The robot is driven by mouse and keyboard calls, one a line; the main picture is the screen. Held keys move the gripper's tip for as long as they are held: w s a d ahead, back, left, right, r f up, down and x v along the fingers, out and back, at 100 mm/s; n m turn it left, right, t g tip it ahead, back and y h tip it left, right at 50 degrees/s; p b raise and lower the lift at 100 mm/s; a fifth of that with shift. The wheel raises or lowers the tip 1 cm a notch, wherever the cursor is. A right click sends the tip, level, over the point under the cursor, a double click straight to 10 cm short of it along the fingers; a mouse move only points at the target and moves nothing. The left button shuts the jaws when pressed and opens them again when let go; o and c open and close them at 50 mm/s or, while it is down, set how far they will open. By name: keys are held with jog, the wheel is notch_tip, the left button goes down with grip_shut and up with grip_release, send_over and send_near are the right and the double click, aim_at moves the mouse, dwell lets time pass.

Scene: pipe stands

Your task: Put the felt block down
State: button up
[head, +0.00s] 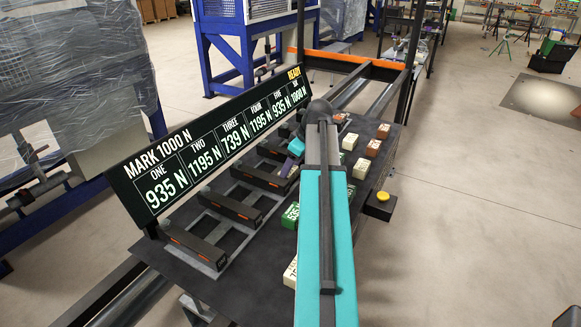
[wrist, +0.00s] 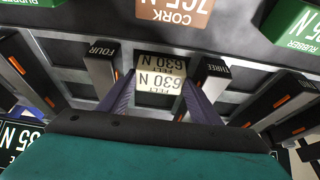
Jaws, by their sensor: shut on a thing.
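The felt block (wrist: 160,75), with a pale top marked FELT 630 N, sits between the two purple fingers of my gripper (wrist: 161,95) in the wrist view. The gripper is shut on it. The block shows between the dark bars labelled FOUR (wrist: 103,72) and THREE (wrist: 212,85). I cannot tell whether it touches the stand beneath. In the head view my gripper (head: 292,157) is over the row of stands, largely hidden by my teal arm, and the block is hard to make out there.
A sign (head: 215,135) reads MARK 1000 N and READY, with values by stand. A cork block (wrist: 175,10) and a green rubber block (wrist: 293,22) lie near the gripper. Several more blocks stand at the table's right side, near a yellow button (head: 382,197).

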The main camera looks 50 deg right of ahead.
jog(key=shift+f, duration=0.15)
jog(key=o, duration=0.8)
jog(key=shift+o, duration=0.2)
jog(key=shift+d+r, duration=0.1)
jog(key=shift+r, duration=0.1)
jog(key=b+v, duration=0.3)
jog(key=v, duration=0.9)
jog(key=shift+f, duration=0.1)
dwell(0.5)
